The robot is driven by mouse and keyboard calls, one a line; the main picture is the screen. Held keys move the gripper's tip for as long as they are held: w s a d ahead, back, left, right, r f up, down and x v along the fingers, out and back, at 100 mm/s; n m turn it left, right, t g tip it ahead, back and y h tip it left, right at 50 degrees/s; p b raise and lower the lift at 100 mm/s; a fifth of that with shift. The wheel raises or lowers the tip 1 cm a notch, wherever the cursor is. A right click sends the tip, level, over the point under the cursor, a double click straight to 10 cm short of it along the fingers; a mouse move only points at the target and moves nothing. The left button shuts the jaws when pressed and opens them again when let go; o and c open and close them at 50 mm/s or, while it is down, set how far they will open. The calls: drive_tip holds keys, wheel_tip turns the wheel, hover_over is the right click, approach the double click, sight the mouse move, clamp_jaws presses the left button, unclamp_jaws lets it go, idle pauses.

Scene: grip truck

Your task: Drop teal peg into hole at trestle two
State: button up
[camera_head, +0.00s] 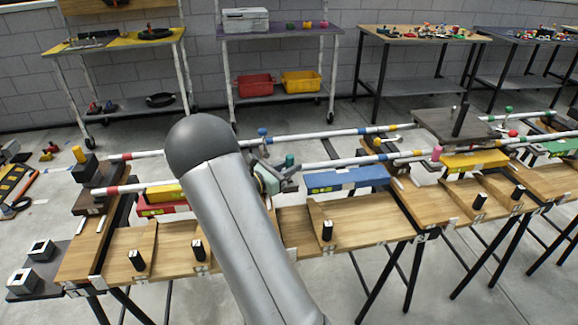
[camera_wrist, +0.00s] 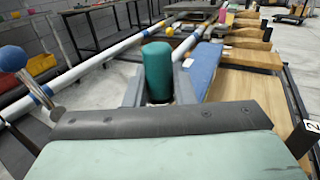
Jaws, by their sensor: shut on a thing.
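The teal peg (camera_head: 290,160) stands upright between the fingers of my gripper (camera_head: 283,174), just right of my grey arm in the head view. In the wrist view the teal peg (camera_wrist: 157,70) rises between the two grey fingers of my gripper (camera_wrist: 158,92), which is shut on it. Its lower end is hidden. A plate marked 2 (camera_wrist: 313,127) shows at the right edge of the wrist view, on the wooden trestle top. I cannot make out the hole; my arm and gripper cover part of that area.
White rails (camera_head: 340,163) run behind and beside the gripper. A blue level (camera_head: 347,179) lies right of it, close to the fingers. Wooden trestle tops (camera_head: 363,216) with black upright blocks (camera_head: 327,230) lie in front. A blue ball-topped pin (camera_wrist: 12,58) stands left in the wrist view.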

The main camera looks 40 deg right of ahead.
drive_tip(key=shift+f+b, duration=0.7)
drive_tip(key=shift+f, duration=0.75)
drive_tip(key=o, duration=1)
drive_tip(key=shift+o, duration=0.2)
drive_tip(key=shift+a, duration=0.1)
drive_tip(key=a, duration=1.7)
drive_tip(key=shift+a+p, duration=0.15)
drive_tip(key=shift+p, duration=0.25)
drive_tip(key=shift+r, duration=0.1)
